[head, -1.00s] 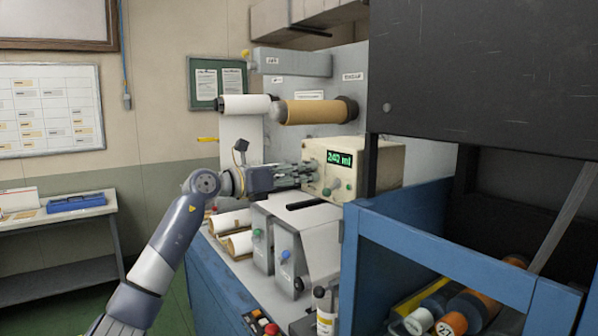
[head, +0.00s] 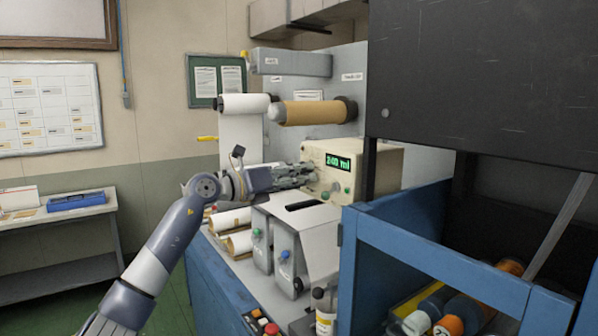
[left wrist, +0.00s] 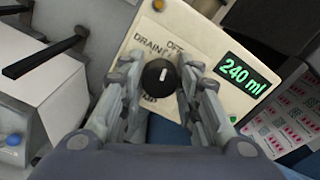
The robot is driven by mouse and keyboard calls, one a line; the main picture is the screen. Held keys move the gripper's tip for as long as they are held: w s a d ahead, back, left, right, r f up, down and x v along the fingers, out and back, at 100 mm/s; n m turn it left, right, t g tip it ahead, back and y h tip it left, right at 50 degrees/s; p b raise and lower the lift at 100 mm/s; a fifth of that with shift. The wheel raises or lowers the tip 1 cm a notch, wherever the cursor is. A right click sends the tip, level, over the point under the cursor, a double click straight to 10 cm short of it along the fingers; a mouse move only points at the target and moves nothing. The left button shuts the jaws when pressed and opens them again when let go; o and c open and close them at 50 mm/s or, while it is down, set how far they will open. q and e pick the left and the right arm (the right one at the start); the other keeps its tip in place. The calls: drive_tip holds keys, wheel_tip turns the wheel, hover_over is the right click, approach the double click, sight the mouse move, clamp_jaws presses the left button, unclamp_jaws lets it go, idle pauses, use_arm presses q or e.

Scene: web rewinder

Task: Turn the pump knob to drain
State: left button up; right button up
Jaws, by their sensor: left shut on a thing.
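The cream pump box (head: 380,168) stands on the bench in the head view, with a green display (head: 339,161) reading 240 ml. In the left wrist view, the black pump knob (left wrist: 158,78) sits on its front panel (left wrist: 203,45). The knob's white mark points up in the picture, toward the DRAIN and OFF labels; which one exactly is hard to tell. A third label below is partly covered. My left gripper (left wrist: 160,84) is shut on the knob, a finger on each side. It also shows at the panel in the head view (head: 310,174). My right gripper is out of view.
Grey boxes with green and blue knobs (head: 285,255) stand in front of the pump. Paper rolls (head: 245,103) hang behind it. A blue frame (head: 430,255) and a dark panel (head: 480,75) close off the right side.

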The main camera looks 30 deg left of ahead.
use_arm(q)
drive_tip(key=n+p, duration=0.3)
drive_tip(key=n, duration=0.1)
drive_tip(key=shift+r+n+p, duration=0.15)
drive_tip(key=shift+n+p, duration=0.15)
drive_tip(key=shift+a+n+p, duration=0.1)
drive_tip(key=shift+n+p, duration=0.45)
drive_tip(key=shift+n, duration=0.15)
drive_tip(key=o, duration=1.1)
drive_tip(key=shift+c, duration=0.2)
drive_tip(key=shift+f, duration=0.2)
drive_tip(key=v, duration=1.2)
